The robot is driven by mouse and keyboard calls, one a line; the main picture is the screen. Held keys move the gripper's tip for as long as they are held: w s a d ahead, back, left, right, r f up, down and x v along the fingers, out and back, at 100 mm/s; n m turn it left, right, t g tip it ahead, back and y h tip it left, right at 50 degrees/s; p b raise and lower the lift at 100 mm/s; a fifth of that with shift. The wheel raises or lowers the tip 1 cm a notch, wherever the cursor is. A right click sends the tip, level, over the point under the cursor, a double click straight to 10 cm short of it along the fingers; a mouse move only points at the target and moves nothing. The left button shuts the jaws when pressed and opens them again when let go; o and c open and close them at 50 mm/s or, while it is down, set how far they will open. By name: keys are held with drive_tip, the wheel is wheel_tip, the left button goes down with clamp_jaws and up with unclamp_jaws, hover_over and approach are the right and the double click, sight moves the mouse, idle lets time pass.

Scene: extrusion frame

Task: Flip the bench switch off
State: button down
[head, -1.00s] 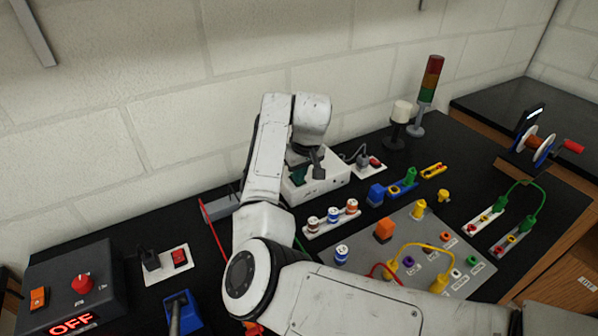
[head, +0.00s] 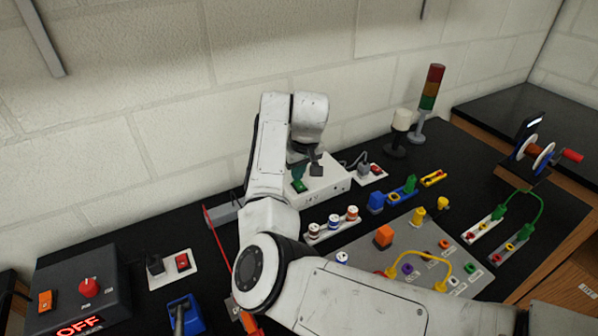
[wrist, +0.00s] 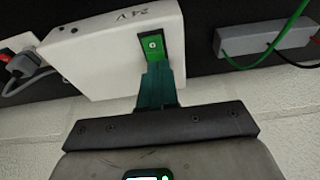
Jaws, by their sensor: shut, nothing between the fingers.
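A white box (head: 325,180) stands against the back wall and carries a green rocker switch (head: 299,186). In the wrist view the box (wrist: 100,50) shows the green rocker (wrist: 153,47) in a dark frame, with a small pale mark on it. My gripper (wrist: 158,68) is shut and empty, its teal fingertips at the lower edge of the rocker. I cannot tell whether they touch it. In the head view my arm's end hides part of the box. A red lit display (head: 80,326) on a dark control box reads OFF.
A white plate with a red switch (head: 181,262) and a black plug is at the left. Another plate with a red switch (head: 376,169) is right of the white box. Connector strips (head: 332,225) and a grey panel (head: 455,250) crowd the bench. A grey terminal block (wrist: 265,38) has wires.

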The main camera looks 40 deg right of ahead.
sight(298, 186)
drive_tip(key=p+v, duration=0.2)
drive_tip(key=v, duration=0.1)
drive_tip(key=shift+w+d+r, duration=0.15)
drive_tip(key=shift+w+r, duration=0.05)
drive_tip(key=shift+w, duration=0.15)
drive_tip(key=s+a+r+b, duration=0.1)
drive_tip(key=s+r, duration=0.3)
drive_tip(key=r, duration=0.4)
drive_tip(key=shift+b, duration=0.9)
drive_tip(key=shift+s+a, duration=0.15)
